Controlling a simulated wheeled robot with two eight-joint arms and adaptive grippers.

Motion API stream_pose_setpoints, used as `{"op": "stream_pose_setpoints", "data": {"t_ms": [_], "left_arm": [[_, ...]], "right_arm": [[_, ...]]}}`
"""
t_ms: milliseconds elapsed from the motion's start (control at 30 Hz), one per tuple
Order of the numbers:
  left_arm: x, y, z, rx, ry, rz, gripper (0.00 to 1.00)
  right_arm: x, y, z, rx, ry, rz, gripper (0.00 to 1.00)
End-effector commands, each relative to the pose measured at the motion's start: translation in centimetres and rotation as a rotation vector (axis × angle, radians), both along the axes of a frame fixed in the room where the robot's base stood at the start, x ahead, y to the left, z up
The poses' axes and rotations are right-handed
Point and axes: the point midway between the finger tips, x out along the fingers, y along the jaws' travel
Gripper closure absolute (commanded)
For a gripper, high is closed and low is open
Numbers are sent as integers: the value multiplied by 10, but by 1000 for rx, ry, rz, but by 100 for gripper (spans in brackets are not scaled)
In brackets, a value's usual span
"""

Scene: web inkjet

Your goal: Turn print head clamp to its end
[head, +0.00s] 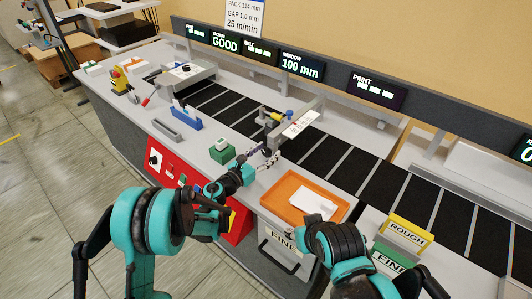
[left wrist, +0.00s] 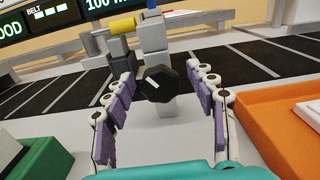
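The print head clamp appears as a black faceted knob (left wrist: 159,84) with a white pointer mark, on a grey post in the left wrist view. The pointer leans slightly off level. My left gripper (head: 264,155) is at the near side of the print head (head: 298,126) in the head view. In the left wrist view its two purple-padded fingers stand apart, one on each side of the knob, with visible gaps. Its fingers largely hide the knob in the head view.
A green block (head: 222,153) lies left of the left gripper. An orange tray (head: 284,203) with white packs is to its right. The dark slatted conveyor (head: 330,158) runs behind. A blue holder (head: 187,121) and ROUGH and FINE signs (head: 408,231) stand on the counter.

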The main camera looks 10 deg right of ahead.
Motion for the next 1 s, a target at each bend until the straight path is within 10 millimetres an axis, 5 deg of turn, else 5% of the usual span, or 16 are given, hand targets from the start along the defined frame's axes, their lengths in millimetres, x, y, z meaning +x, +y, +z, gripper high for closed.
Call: {"op": "stream_pose_setpoints", "data": {"t_ms": [233, 700, 1000], "left_arm": [[-5, 8, 0, 0, 0, 2, 44], [-61, 81, 0, 0, 0, 2, 44], [-74, 95, 0, 0, 0, 0, 44]], "right_arm": [[0, 0, 0, 0, 0, 0, 60], [0, 0, 0, 0, 0, 0, 60], [0, 0, 0, 0, 0, 0, 60]]}}
